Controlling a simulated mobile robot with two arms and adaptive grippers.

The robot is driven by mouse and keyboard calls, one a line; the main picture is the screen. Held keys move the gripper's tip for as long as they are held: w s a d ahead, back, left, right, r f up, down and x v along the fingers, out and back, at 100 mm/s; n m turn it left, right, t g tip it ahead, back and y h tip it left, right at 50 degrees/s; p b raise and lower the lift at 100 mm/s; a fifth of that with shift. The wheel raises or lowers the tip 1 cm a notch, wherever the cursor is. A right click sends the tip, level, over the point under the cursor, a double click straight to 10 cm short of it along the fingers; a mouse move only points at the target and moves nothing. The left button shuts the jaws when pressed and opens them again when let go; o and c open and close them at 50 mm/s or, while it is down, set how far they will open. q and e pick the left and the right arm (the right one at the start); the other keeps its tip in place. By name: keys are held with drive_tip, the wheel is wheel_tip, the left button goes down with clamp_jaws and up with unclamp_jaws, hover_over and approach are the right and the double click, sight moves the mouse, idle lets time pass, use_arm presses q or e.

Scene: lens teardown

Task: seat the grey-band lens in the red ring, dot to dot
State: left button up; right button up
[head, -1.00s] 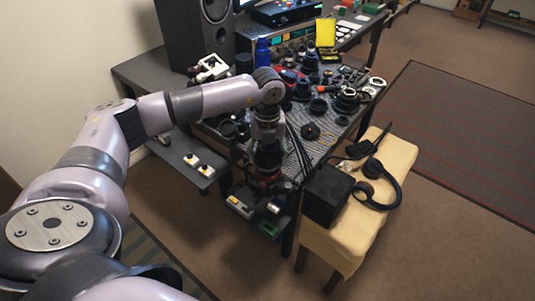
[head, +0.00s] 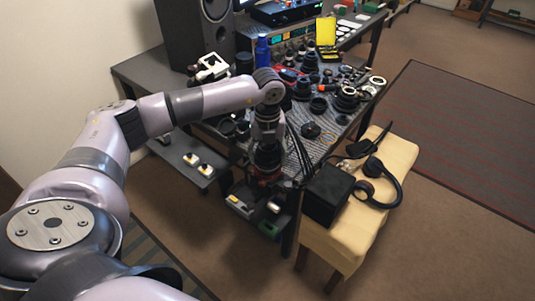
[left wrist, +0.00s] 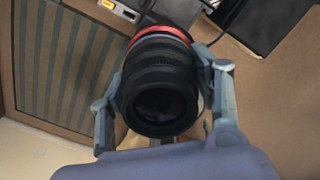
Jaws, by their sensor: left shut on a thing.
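My left gripper (head: 268,152) hangs over the front edge of the workbench. In the left wrist view its two fingers (left wrist: 162,95) are closed on the sides of a black lens (left wrist: 160,75). I look down its barrel into the dark glass at the near end. A red ring (left wrist: 160,32) shows around the lens's far end. I cannot tell whether it is part of the lens or a separate ring touching it. In the head view some red (head: 266,177) shows just below the gripper. My right gripper is not in view.
The workbench top (head: 322,138) is crowded with lenses and small parts. A blue bottle (head: 262,52) stands at its back. Grey boxes (head: 240,203) sit low beneath the gripper. A bench (head: 340,243) to the right holds a black box (head: 327,195) and headphones (head: 378,185).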

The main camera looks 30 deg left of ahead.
use_arm(q)
drive_tip(key=shift+f+b, duration=0.35)
drive_tip(key=shift+f, duration=0.15)
idle(1.0)
drive_tip(key=o, duration=1.5)
drive_tip(key=shift+r, duration=0.1)
wheel_tip(320, 180, up, 12)
drive_tip(key=shift+f, duration=0.1)
